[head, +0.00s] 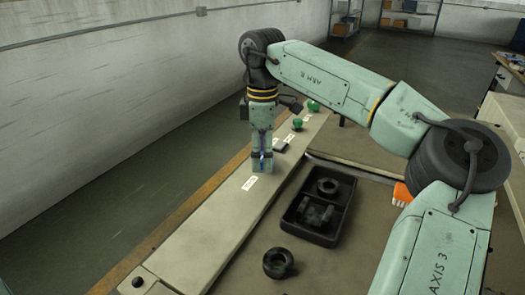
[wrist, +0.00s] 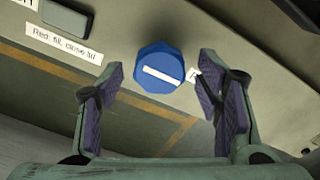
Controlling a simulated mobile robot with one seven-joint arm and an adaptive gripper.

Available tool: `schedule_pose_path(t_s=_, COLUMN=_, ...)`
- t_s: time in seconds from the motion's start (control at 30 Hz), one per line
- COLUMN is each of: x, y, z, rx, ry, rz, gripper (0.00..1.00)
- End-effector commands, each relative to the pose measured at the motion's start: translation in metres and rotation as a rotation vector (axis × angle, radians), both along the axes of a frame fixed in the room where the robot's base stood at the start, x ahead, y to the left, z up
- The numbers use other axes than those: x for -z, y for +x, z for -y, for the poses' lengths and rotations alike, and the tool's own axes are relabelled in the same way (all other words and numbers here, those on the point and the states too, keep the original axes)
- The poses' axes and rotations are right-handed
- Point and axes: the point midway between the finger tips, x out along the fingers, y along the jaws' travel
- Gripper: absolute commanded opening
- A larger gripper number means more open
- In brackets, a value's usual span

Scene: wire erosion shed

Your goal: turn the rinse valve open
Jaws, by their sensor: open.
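A blue faceted knob (wrist: 159,68) with a white bar across its face shows in the wrist view. It may be the rinse valve; no readable label names it. My gripper (wrist: 162,98) is open, with one purple-padded finger on each side of the knob in the picture. I see no finger touching it. In the head view my gripper (head: 262,160) points down over the long pale ledge (head: 195,228). The knob is mostly or wholly hidden there by the fingers. The white bar runs nearly level, tilted slightly, in the wrist view.
Two green knobs (head: 297,124) (head: 313,106) stand farther along the ledge. A dark block (wrist: 68,17) and a white label (wrist: 64,42) lie beside the blue knob. A black tray (head: 318,238) with dark parts and a loose black ring (head: 278,263) are right of the ledge.

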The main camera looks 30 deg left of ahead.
Motion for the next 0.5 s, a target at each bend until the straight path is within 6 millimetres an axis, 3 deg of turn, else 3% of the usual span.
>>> schedule_pose_path(t_s=0.23, x=0.0009, y=0.0, z=0.0, rx=0.0, ry=0.0, rz=0.0, gripper=0.59)
schedule_pose_path(t_s=0.5, x=0.0006, y=0.0, z=0.0, rx=0.0, ry=0.0, rz=0.0, gripper=0.41)
